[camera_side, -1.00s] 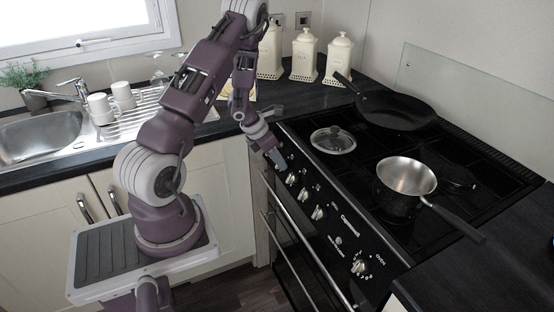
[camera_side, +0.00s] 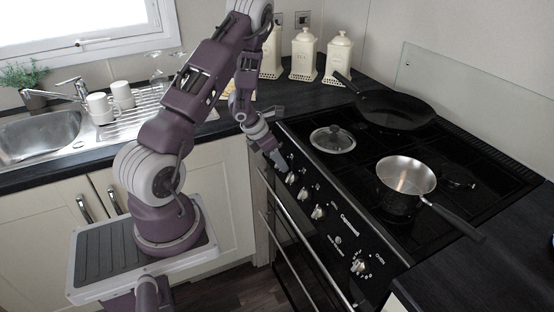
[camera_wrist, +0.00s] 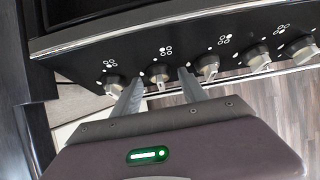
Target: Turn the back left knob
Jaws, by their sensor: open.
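A row of silver knobs runs along the black front panel of the cooker. My gripper (camera_side: 284,166) is at the left end of this row in the side view, pointing down at the panel. In the wrist view my gripper (camera_wrist: 158,86) is open, with a finger on each side of the second knob from the left (camera_wrist: 158,75). I cannot tell whether the fingers touch it. The leftmost knob (camera_wrist: 113,84) is just outside the left finger. Another knob (camera_wrist: 207,66) is right of the right finger. Small circle marks sit above the knobs; the back left mark is too small to read surely.
A steel saucepan (camera_side: 406,176), a black frying pan (camera_side: 396,110) and a glass lid (camera_side: 332,139) are on the hob. An oven rail (camera_side: 300,240) runs below the knobs. Cream canisters (camera_side: 304,58) stand behind on the dark worktop.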

